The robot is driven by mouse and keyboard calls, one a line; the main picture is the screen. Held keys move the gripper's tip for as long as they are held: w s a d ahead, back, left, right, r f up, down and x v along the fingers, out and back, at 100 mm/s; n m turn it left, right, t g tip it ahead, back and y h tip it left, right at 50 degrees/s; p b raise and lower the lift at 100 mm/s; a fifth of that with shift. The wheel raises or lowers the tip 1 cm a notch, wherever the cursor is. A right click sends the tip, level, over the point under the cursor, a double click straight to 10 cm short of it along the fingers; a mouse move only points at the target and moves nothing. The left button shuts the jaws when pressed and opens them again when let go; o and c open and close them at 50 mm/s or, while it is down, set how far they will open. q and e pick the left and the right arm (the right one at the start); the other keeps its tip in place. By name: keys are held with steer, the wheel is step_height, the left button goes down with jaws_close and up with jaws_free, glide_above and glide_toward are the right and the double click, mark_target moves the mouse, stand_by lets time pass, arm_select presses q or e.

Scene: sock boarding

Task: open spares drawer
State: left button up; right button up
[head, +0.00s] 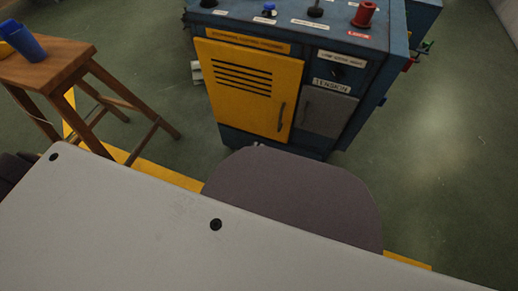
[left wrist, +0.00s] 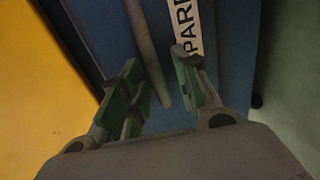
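In the left wrist view a blue drawer front (left wrist: 232,70) carries a white label (left wrist: 188,22) on which only the letters "PAR" and part of another can be read. A grey bar handle (left wrist: 145,40) runs down the front beside the label. My left gripper (left wrist: 157,60) is open, with its green-padded fingers on either side of the handle. I cannot tell whether either finger touches it. No gripper can be made out in the head view, and my right gripper is not seen. I cannot pick out the labelled front in the head view.
A blue machine cabinet (head: 372,70) with a yellow vented door (head: 240,105) and a grey panel under a "TENSION" label (head: 325,112) stands ahead. A wooden stool (head: 65,65) with a blue cup (head: 25,42) is at left. Green floor (head: 440,150) is clear at right.

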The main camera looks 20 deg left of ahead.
arm_select(q)
jaws_close()
steer(key=shift+s+a, duration=0.1)
steer(key=shift+s, duration=0.05)
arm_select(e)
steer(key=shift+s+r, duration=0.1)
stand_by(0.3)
